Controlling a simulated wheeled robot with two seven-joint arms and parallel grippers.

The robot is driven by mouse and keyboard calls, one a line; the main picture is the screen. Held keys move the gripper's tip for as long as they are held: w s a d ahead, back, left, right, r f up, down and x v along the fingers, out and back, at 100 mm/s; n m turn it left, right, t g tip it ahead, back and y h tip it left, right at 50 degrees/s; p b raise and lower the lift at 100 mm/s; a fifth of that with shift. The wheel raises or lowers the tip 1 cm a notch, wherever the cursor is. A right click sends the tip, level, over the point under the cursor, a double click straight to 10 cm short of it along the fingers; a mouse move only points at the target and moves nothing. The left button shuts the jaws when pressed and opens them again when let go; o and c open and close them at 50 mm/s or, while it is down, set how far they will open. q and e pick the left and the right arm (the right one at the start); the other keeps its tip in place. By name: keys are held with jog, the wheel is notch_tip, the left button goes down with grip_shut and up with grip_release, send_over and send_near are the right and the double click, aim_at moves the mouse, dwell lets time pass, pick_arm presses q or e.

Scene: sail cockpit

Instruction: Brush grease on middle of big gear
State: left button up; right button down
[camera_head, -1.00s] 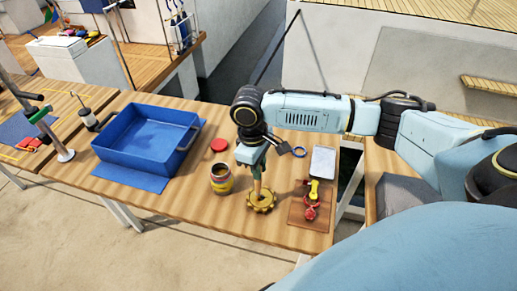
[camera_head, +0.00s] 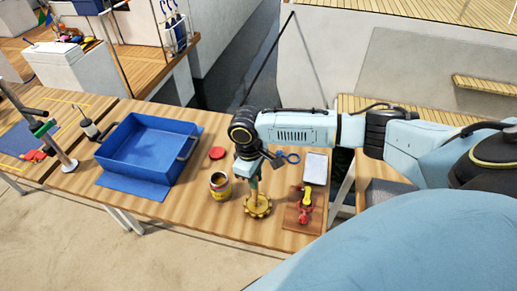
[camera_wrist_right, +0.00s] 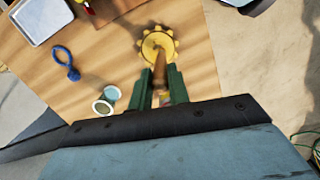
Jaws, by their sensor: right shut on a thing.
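The big gear (camera_head: 257,207), a yellow toothed wheel, lies on the wooden table and also shows in the right wrist view (camera_wrist_right: 157,44). My right gripper (camera_head: 254,183) is above it, shut on a brush with a wooden handle (camera_wrist_right: 159,72). The brush points down at the middle of the gear; its tip is hard to make out, and I cannot tell whether it touches. An open grease can (camera_head: 220,187) with a yellow and red label stands just left of the gear. My left gripper is not in view.
A red lid (camera_head: 217,153) lies behind the can. A blue bin (camera_head: 148,147) stands on the left. A brown board (camera_head: 302,212) with red and yellow parts and a white tray (camera_head: 316,168) are on the right. A blue ring (camera_wrist_right: 66,62) lies near the tray.

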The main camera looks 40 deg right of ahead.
notch_tip(320, 180, up, 8)
jog(key=s+a+p, duration=0.1)
jog(key=a+p, duration=0.1)
jog(key=p, duration=0.3)
jog(key=shift+s, duration=0.3)
jog(key=shift+n, duration=0.3)
dwell(0.6)
